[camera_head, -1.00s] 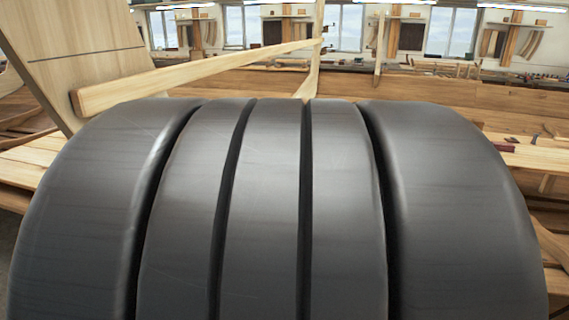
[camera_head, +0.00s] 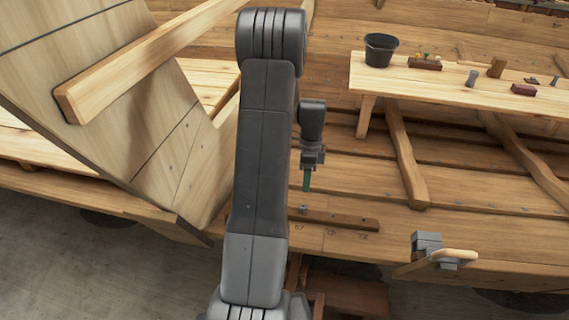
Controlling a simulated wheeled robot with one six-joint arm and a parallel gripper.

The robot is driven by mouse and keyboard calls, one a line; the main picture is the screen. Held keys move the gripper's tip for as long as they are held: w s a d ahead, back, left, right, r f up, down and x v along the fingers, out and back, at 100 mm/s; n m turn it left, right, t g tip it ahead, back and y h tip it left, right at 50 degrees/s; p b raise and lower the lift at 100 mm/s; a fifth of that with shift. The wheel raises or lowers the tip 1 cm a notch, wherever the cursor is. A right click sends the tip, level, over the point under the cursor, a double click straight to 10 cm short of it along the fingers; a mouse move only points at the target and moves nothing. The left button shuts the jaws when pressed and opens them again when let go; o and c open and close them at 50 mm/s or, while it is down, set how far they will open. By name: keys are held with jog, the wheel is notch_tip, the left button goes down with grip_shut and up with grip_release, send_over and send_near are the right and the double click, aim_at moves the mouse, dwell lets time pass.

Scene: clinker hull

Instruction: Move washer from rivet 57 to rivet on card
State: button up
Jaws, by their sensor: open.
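My gripper (camera_head: 307,186) points down from the end of my arm, right of the arm's upright link. Its narrow green lower end hangs above the hull plank; the gap between its fingers is too small to make out. Below it, the plank edge carries a marking that reads 57 (camera_head: 299,227). A small dark spot (camera_head: 303,209) shows just above that number, perhaps a rivet; I cannot tell whether a washer is on it. The card and its rivet cannot be picked out for certain.
A wooden bench (camera_head: 400,80) at upper right carries a black bucket (camera_head: 380,49), a dark red block (camera_head: 523,90) and small items. A wooden strip (camera_head: 345,218) lies near the numbers. A clamp (camera_head: 440,250) grips the plank edge. A broad slanted board (camera_head: 110,90) stands left.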

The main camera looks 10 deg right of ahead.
aim_at(303, 207)
jog(key=shift+m, duration=0.3)
jog(key=shift+w+b+x, duration=0.2)
jog(key=shift+b+x, duration=0.8)
jog(key=shift+x, duration=0.55)
jog(key=shift+w+b+x, duration=0.2)
jog(key=shift+b+x, duration=0.8)
jog(key=shift+x, duration=0.55)
jog(key=shift+w+b+x, duration=0.2)
jog(key=shift+b+x, duration=0.8)
jog(key=shift+x, duration=0.6)
jog(key=shift+f, duration=0.15)
jog(key=shift+c, duration=0.4)
jog(key=c, duration=0.7)
jog(key=shift+p+v, duration=1.7)
jog(key=shift+v, duration=0.9)
